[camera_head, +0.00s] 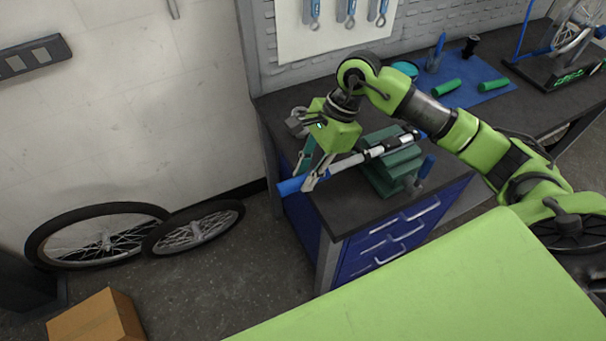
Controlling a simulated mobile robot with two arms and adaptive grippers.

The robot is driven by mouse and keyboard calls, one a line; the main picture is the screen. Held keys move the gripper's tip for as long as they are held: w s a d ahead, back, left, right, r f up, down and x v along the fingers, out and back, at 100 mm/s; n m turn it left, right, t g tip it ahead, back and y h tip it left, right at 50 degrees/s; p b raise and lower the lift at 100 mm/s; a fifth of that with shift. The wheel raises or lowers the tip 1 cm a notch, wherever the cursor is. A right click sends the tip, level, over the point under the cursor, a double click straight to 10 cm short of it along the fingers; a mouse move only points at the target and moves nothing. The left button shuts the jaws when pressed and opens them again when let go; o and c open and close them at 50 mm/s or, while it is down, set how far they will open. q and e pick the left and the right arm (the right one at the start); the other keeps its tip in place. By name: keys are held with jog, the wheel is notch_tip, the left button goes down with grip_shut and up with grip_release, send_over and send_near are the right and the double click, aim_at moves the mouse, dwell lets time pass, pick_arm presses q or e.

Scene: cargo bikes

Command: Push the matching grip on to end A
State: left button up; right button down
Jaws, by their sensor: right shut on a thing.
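My right gripper (310,180) reaches down at the left end of a silver handlebar (343,163). It is shut on a blue grip (289,187), which sticks out to the left past the fingers. The grip lies in line with the bar; the fingers hide where they meet, so I cannot tell how far it is on. The bar has black parts and is clamped in a green vise (388,168) on the bench. No end letter is readable. My left gripper is not in view.
Two green grips (446,88) (494,85) lie on a blue mat (474,93) at the back of the bench (349,213). A blue bottle (436,54) and a black pot (470,46) stand nearby. Wheels (105,235) lean on the wall, left; a cardboard box (98,318) is on the floor.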

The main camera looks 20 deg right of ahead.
aim_at(346, 162)
jog(key=shift+d+b, duration=0.8)
jog(key=shift+d, duration=0.95)
jog(key=shift+d, duration=0.5)
jog(key=shift+w+d+b, duration=0.15)
jog(key=shift+d+b, duration=1.05)
jog(key=shift+d, duration=1.05)
jog(key=shift+d, duration=0.3)
jog(key=shift+d+b, duration=0.35)
jog(key=shift+b, duration=0.1)
jog(key=c, duration=1.7)
grip_release()
jog(key=shift+d, duration=0.1)
